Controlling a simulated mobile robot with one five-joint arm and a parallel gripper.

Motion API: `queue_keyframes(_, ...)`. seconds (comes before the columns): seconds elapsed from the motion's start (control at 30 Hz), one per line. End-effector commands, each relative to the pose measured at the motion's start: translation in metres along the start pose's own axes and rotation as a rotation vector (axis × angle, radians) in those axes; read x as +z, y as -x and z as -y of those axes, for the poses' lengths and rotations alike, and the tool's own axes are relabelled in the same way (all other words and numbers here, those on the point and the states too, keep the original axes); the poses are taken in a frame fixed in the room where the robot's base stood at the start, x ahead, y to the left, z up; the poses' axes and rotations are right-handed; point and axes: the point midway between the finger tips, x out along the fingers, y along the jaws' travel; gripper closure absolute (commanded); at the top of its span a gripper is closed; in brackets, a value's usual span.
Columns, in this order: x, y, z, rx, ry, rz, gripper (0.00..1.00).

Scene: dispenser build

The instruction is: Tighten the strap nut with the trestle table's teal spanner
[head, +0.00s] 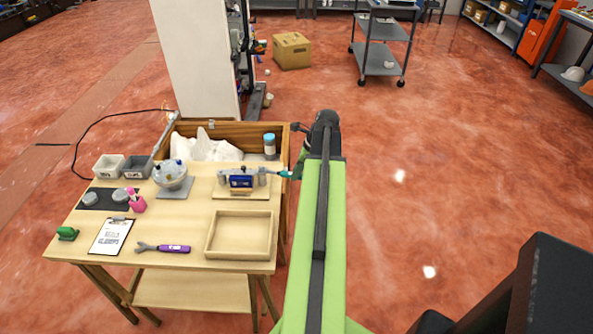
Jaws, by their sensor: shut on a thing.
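The teal spanner (284,174) is at the right edge of the trestle table (190,272). My gripper (297,172) is shut on its right end, mostly hidden behind my arm. The spanner points left, with its far end close to the right side of a blue dispenser unit with grey parts (241,181). That unit stands on a wooden board (230,194) on the table. The strap nut is too small to make out, and I cannot tell whether the spanner touches it.
A purple-handled spanner (174,249) lies at the table's front beside an empty wooden tray (211,236). A wooden crate (240,131) is behind.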

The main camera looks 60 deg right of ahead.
Motion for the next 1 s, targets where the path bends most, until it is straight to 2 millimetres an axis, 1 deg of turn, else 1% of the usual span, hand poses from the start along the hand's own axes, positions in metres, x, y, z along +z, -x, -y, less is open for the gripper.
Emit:
queue_keyframes(0.33, 0.0, 0.0, -0.001, -0.002, -0.007, 0.0, 1.0)
queue_keyframes(0.9, 0.003, -0.001, -0.025, -0.064, -0.158, -0.001, 1.0)
queue_keyframes(1.0, 0.003, -0.001, -0.025, -0.07, -0.173, -0.001, 1.0)
